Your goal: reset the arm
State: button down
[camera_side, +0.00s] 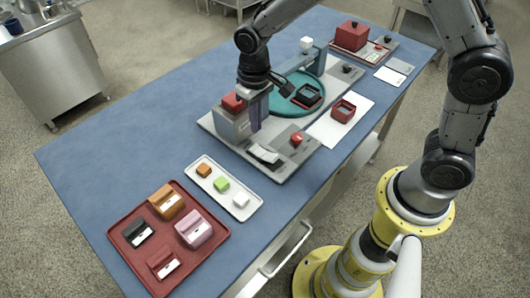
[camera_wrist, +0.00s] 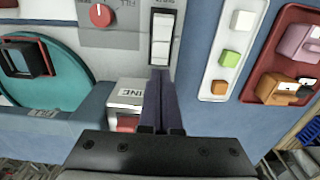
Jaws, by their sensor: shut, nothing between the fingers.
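My gripper (camera_side: 257,112) is over the front part of the grey mill panel, right beside the grey box with a red top (camera_side: 232,117). Its dark fingers are together and empty. In the wrist view the fingers (camera_wrist: 163,85) point up the picture, with the grey box's lettered face (camera_wrist: 127,92) on their left and the white rocker switch (camera_wrist: 162,38) just beyond their tips. In the side view the rocker switch (camera_side: 264,154) lies in front of the gripper on the panel. Whether the fingers touch anything is unclear.
A red knob (camera_side: 297,138) stands on the panel. A red frame (camera_side: 343,111) lies on white paper. A white tray (camera_side: 243,215) with cubes and a red tray (camera_side: 205,248) with several coloured blocks are at the front.

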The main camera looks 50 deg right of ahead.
jog(key=s+d+r+m+t, duration=0.1)
jog(key=s+d+r+t, duration=0.2)
jog(key=r, duration=0.6)
jog(key=s+d+r+t, duration=0.2)
jog(key=s+d+r, duration=0.2)
jog(key=r, duration=0.5)
jog(key=s+d+f+n, duration=0.1)
jog(key=s+d, duration=0.2)
jog(key=s, duration=1.2)
jog(key=shift+f+t, duration=0.3)
jog(key=shift+s, duration=0.1)
